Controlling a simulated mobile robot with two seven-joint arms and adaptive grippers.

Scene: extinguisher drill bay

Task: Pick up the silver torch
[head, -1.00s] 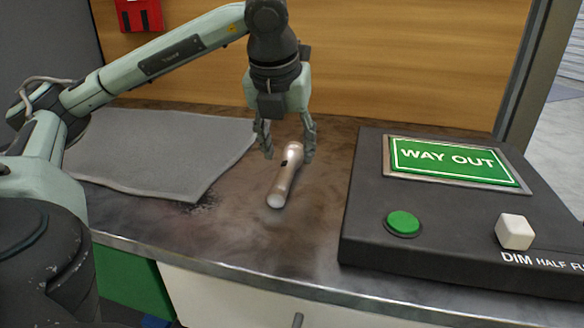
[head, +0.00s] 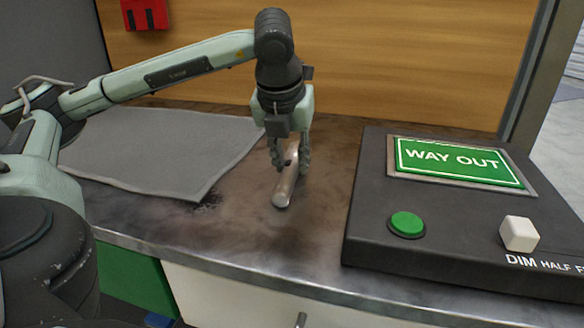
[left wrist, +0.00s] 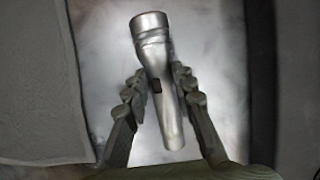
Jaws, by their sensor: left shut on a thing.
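The silver torch (head: 286,185) lies on the worn metal counter, its near end toward the front edge. My left gripper (head: 290,162) points down over it, with a finger on each side of its far part. In the left wrist view the torch (left wrist: 154,75) runs lengthwise between the two fingers of the left gripper (left wrist: 153,95), its wide head at the top and a dark switch on its body. The left gripper is shut on the torch. Its far end is partly hidden by the gripper in the head view. My right gripper is not in view.
A grey mat (head: 150,150) lies on the counter left of the torch. A dark control box (head: 375,225) with a green WAY OUT sign (head: 460,163), a green button (head: 407,224) and a white knob (head: 519,233) stands to the right. A wooden panel (head: 400,60) rises behind.

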